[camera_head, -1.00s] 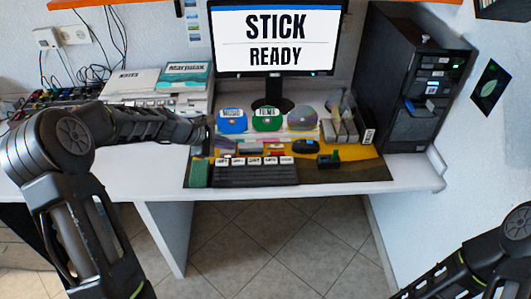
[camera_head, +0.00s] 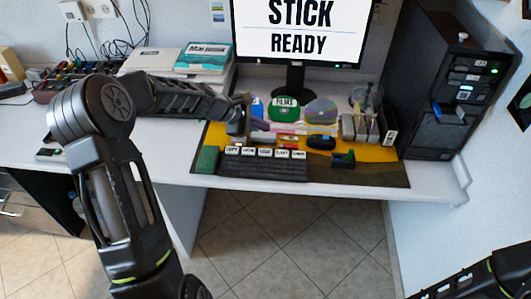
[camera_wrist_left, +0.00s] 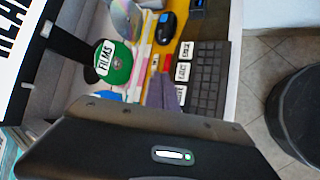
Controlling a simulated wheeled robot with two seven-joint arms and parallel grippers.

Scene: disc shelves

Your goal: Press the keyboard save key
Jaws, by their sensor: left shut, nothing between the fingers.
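The dark keyboard (camera_head: 262,170) lies at the front of the desk mat, with a row of white label tags along its back edge. The tags are too small to read surely, so I cannot tell which one marks save. The keyboard also shows in the left wrist view (camera_wrist_left: 210,75), partly hidden by my own wrist. My left gripper (camera_head: 238,126) is shut and empty. It is above the mat, behind the keyboard's left end and apart from the keys. Its fingertips (camera_wrist_left: 163,92) show beside the tags in the wrist view. My right gripper is out of view.
The monitor (camera_head: 298,35) reads STICK READY. A black computer tower (camera_head: 450,85) stands at right.

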